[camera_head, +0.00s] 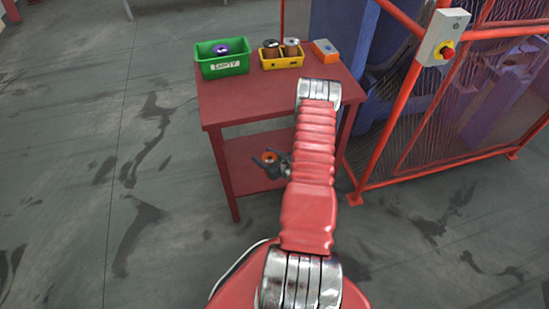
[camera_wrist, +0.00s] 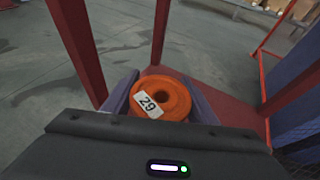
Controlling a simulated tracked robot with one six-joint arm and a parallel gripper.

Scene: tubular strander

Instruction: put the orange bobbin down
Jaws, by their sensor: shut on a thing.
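The orange bobbin (camera_wrist: 172,97) shows in the wrist view with a white label reading 29 and a dark hole in its centre. My gripper (camera_wrist: 160,98) is shut on it, one finger at each side. In the head view the orange bobbin (camera_head: 268,157) and my gripper (camera_head: 270,160) are small, beside my arm. They are at the lower shelf (camera_head: 240,170) of the red table, under the tabletop. I cannot tell whether the bobbin touches the shelf.
On the red tabletop (camera_head: 235,105) stand a green bin (camera_head: 222,67) labelled EMPTY with a purple bobbin, a yellow tray (camera_head: 281,62) with two bobbins, and an orange-and-grey box (camera_head: 325,50). Red table legs (camera_wrist: 160,30) stand close around my gripper. A red mesh fence (camera_head: 440,110) is at right.

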